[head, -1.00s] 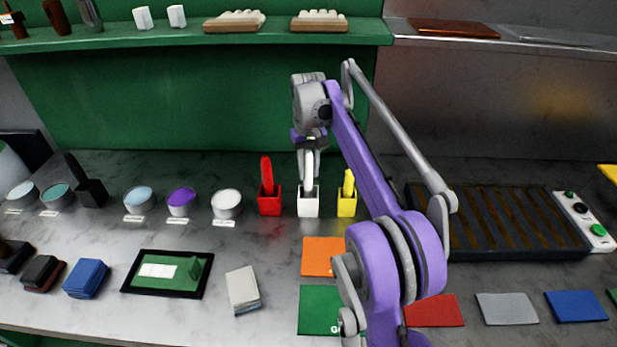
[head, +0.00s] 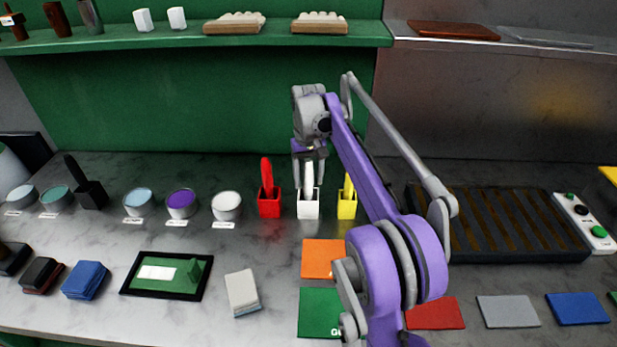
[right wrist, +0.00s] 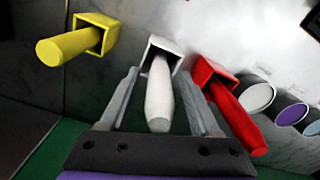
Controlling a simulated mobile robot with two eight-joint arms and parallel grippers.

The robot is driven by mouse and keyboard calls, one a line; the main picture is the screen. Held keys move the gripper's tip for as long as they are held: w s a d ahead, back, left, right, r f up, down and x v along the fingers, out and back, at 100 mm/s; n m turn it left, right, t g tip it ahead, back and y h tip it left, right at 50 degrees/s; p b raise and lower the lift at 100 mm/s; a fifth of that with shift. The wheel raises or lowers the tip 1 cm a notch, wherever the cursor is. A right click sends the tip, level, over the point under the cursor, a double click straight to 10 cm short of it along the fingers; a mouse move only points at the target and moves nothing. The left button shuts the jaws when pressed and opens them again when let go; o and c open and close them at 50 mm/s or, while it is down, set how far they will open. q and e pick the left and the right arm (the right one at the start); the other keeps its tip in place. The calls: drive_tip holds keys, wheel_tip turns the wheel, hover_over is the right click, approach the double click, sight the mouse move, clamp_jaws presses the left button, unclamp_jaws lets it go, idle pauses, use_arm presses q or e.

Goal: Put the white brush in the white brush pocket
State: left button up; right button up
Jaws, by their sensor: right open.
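The white brush (head: 309,176) stands in the white brush pocket (head: 308,205), its handle sticking up out of the pocket. In the right wrist view the white brush (right wrist: 159,95) leans out of the mouth of the white pocket (right wrist: 163,50). My right gripper (head: 309,172) is open, with its fingers on either side of the white handle. In the right wrist view there is a gap between each finger and the handle. The brush's lower end is hidden inside the pocket. My left gripper is in neither view.
A red pocket with a red brush (head: 267,180) stands just left of the white pocket. A yellow pocket (head: 346,206) with a yellow brush stands just right. Several paint cups stand further left, and a dark slatted rack (head: 500,255) lies to the right.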

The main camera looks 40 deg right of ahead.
wheel_tip(320, 180, up, 12)
drive_tip(key=shift+r+p, duration=0.15)
drive_tip(key=shift+p, duration=1)
drive_tip(key=s+a+f+n+t, duration=0.1)
drive_tip(key=s+a+f, duration=0.25)
drive_tip(key=a, duration=0.35)
drive_tip(key=s+a+f+n+t, duration=0.1)
drive_tip(key=s+a+f+t, duration=0.15)
drive_tip(key=s+a, duration=0.4)
drive_tip(key=s+a+f, duration=0.3)
drive_tip(key=s+f, duration=0.1)
drive_tip(key=f, duration=0.1)
drive_tip(key=s+a+f+n+t, duration=0.1)
drive_tip(key=s+a+f, duration=0.2)
drive_tip(key=s+f, duration=0.2)
drive_tip(key=s+a+f+n, duration=0.1)
drive_tip(key=s+a+f, duration=0.2)
drive_tip(key=s+f, duration=0.2)
drive_tip(key=shift+a+t, duration=0.35)
drive_tip(key=shift+s+a+f, duration=0.15)
drive_tip(key=shift+s+f, duration=0.05)
drive_tip(key=shift+f, duration=0.2)
